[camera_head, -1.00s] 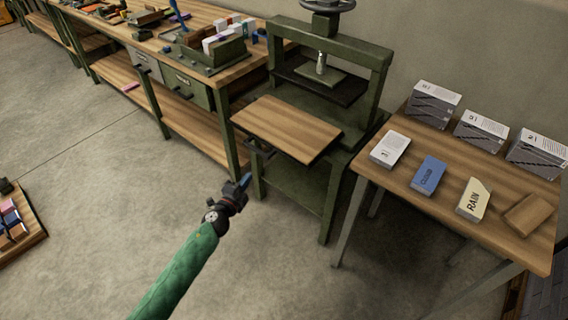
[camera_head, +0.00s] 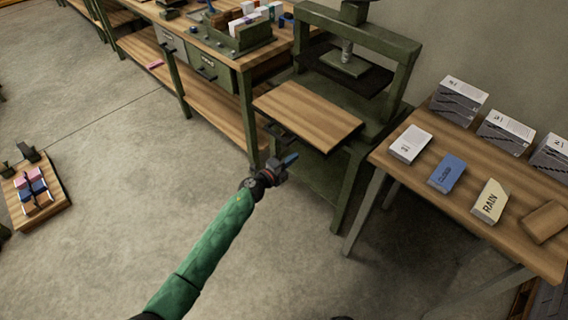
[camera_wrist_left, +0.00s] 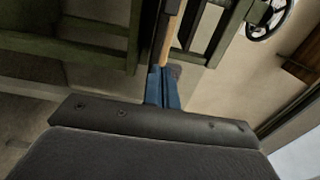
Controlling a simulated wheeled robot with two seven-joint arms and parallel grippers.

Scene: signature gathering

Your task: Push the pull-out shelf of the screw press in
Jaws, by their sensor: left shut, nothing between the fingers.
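The green screw press (camera_head: 402,62) stands at the back centre in the head view. Its wooden pull-out shelf (camera_head: 308,112) sticks out toward me, with a dark handle (camera_head: 281,135) below its front edge. My left gripper (camera_head: 290,159) is shut and empty, just in front of and below the shelf's front edge. In the left wrist view the blue fingertips (camera_wrist_left: 163,88) are together, and the shelf's wooden edge (camera_wrist_left: 171,35) shows just beyond them. I cannot tell whether they touch it. My right gripper is not in view.
A workbench (camera_head: 213,98) with drawers stands left of the press. A wooden table (camera_head: 465,210) with boxes and labelled blocks stands close on the right. A low wooden tray (camera_head: 58,196) of small pieces lies at the far left. The floor (camera_head: 110,150) between is clear.

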